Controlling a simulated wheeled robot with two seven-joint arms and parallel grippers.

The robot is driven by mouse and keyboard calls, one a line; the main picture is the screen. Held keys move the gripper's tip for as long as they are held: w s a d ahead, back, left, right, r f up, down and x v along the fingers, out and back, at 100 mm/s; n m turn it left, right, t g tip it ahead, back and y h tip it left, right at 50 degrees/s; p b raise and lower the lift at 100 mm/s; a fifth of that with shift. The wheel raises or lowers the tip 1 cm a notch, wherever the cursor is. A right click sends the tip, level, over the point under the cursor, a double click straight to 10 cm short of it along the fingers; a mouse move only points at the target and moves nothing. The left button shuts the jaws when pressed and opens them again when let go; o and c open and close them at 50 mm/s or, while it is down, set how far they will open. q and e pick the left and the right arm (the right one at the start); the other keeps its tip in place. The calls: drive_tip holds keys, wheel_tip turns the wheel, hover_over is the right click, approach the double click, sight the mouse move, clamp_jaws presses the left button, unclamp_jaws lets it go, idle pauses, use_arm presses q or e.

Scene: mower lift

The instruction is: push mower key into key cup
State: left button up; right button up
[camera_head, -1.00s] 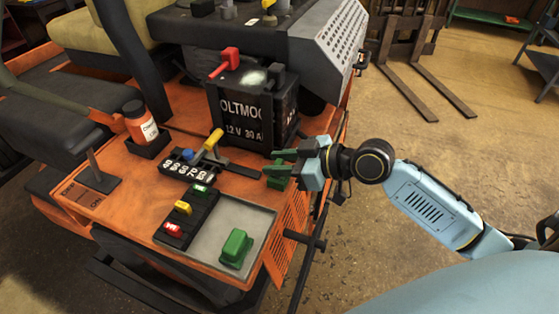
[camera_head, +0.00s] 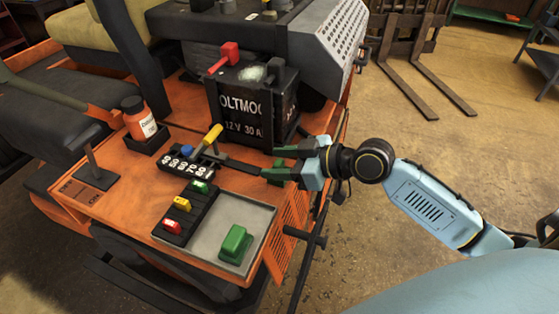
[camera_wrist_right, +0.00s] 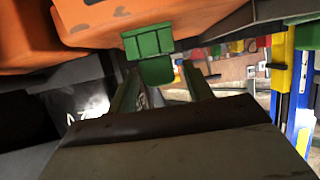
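My right gripper (camera_head: 279,160) has green fingers and stands at the right edge of the orange mower deck, beside the black battery. In the right wrist view its two fingers (camera_wrist_right: 163,92) are apart. A green block (camera_wrist_right: 148,42) shows at the orange edge, in line with the gap between them; whether a finger touches it is unclear. I cannot tell if this block is the key or the key cup. Another green block (camera_head: 236,243) lies in the grey tray (camera_head: 207,255), away from the gripper. My left gripper is not in view.
The battery (camera_head: 254,106) stands just left of the gripper. A black lever with a yellow handle (camera_head: 212,135), a black switch strip (camera_head: 200,210) and an orange bottle (camera_head: 140,123) are on the deck. Open floor lies to the right.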

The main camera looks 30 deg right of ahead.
drive_tip(key=shift+o, duration=0.3)
drive_tip(key=shift+s, duration=0.1)
drive_tip(key=shift+s+d, duration=0.2)
drive_tip(key=shift+d, duration=0.05)
drive_tip(key=b+v, duration=0.2)
drive_tip(key=v, duration=1)
drive_tip(key=shift+s+r, duration=0.2)
drive_tip(key=shift+r, duration=0.15)
drive_tip(key=shift+d, duration=0.1)
